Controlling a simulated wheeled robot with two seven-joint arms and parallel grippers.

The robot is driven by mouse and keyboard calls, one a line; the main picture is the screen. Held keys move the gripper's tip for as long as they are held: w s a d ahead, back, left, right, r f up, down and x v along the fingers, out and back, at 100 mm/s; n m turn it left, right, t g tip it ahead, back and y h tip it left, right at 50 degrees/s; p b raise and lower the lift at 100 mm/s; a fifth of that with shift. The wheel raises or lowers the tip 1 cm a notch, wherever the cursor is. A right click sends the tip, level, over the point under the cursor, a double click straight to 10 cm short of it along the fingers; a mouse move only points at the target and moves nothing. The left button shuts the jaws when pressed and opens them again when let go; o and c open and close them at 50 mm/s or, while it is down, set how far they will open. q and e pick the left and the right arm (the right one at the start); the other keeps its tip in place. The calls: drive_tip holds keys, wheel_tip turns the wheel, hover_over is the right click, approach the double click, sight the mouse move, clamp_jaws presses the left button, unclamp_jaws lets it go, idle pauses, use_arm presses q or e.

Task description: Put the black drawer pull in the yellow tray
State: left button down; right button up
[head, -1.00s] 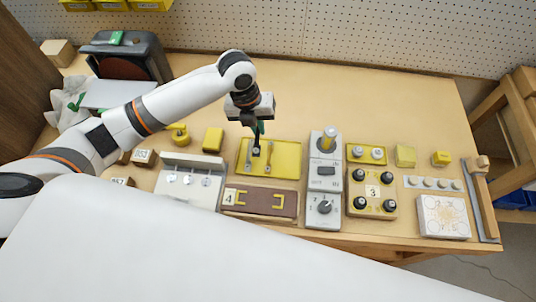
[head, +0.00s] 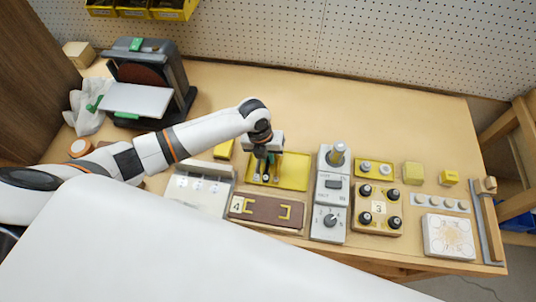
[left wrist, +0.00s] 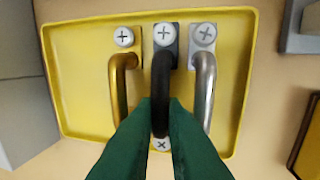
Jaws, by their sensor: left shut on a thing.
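The yellow tray (head: 293,173) lies flat on the bench; it also fills much of the left wrist view (left wrist: 75,95). My left gripper (head: 264,174) is over the tray's left part, and its green fingers (left wrist: 161,112) are shut on the black drawer pull (left wrist: 161,85). The black pull is between a brass pull (left wrist: 118,88) and a silver pull (left wrist: 204,88), all inside the tray's outline. Whether the black pull touches the tray floor cannot be told. Its lower end is partly between the fingers. My right gripper is not in view.
A brown panel marked 4 (head: 267,211) lies in front of the tray. A grey switch box (head: 332,195) stands close to its right, and a grey-white box (head: 199,190) stands at the left.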

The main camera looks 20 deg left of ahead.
use_arm(q)
drive_tip(key=shift+f, duration=0.2)
drive_tip(key=c, duration=1.8)
unclamp_jaws()
drive_tip(key=shift+r, duration=0.1)
drive_tip(key=r, duration=0.4)
drive_tip(key=a+r+b, duration=0.1)
drive_tip(key=r, duration=0.3)
drive_tip(key=a+r, duration=0.1)
drive_tip(key=r, duration=0.3)
drive_tip(key=shift+s, duration=0.2)
